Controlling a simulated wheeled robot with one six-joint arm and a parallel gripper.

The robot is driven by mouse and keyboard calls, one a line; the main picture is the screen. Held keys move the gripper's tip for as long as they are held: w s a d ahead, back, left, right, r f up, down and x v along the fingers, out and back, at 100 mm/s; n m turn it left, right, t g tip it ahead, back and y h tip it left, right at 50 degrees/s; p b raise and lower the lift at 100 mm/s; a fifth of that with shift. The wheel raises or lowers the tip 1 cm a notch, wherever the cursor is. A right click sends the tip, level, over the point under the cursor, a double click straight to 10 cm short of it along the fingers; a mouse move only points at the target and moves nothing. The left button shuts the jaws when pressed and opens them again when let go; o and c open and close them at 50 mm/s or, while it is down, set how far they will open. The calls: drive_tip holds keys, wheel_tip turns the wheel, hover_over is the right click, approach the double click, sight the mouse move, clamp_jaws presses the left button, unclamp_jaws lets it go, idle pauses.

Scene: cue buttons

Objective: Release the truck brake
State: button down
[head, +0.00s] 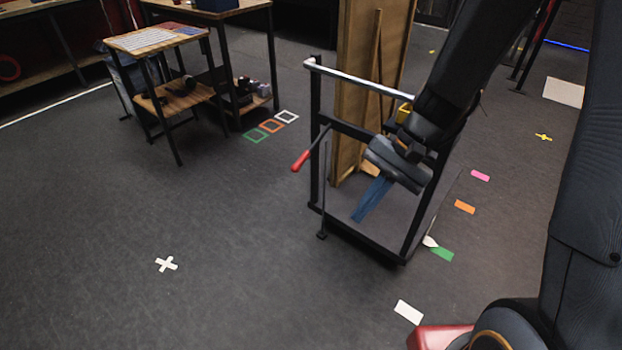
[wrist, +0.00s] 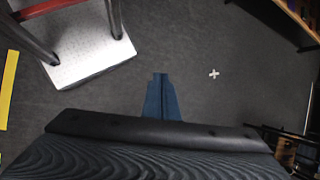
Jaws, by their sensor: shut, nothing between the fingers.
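The truck (head: 317,180) is a black-framed cart with a silver push bar (head: 350,80) across its top. It stands in the middle of the head view. A black lever with a red grip (head: 301,161) sticks out from its left side, angled down to the left. It looks like the brake lever. My gripper (head: 358,217) has blue fingers, shut and empty, pointing down in front of the truck's deck, to the right of and below the red grip and apart from it. In the wrist view my gripper (wrist: 160,76) shows over bare floor. I cannot make out the lever there.
A tall wooden panel (head: 358,60) stands at the truck. Small desks (head: 155,38) are at the upper left. Coloured floor marks, including a white cross (head: 166,264), lie around. Left floor is clear.

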drive_tip(key=w+a+f+m+t+y+b, duration=0.1)
drive_tip(key=w+a+f+m+y+b, duration=0.5)
drive_tip(key=w+f, duration=0.4)
drive_tip(key=w+d+f+m+t+y+b, duration=0.1)
drive_tip(key=w+f+m+t+b, duration=0.3)
drive_tip(key=w, duration=0.7)
drive_tip(key=w+d+f+m+t+y+b, duration=0.2)
drive_tip(key=w+f+t+b, duration=0.6)
drive_tip(key=w+f, duration=0.4)
drive_tip(key=d+f+m, duration=0.1)
drive_tip(key=m, duration=0.1)
drive_tip(key=shift+w+f+m+t, duration=0.2)
drive_tip(key=shift+f+m+t, duration=0.05)
drive_tip(key=shift+m+t, duration=0.15)
drive_tip(key=shift+a, duration=0.1)
drive_tip(key=w+a+r, duration=0.4)
drive_tip(key=w+a, duration=0.1)
drive_tip(key=a, duration=0.4)
drive_tip(key=shift+w+a+b, duration=0.15)
drive_tip(key=shift+a+b, duration=0.1)
drive_tip(key=shift+b, duration=0.15)
drive_tip(key=shift+d+r, duration=0.1)
drive_tip(key=shift+r, duration=0.05)
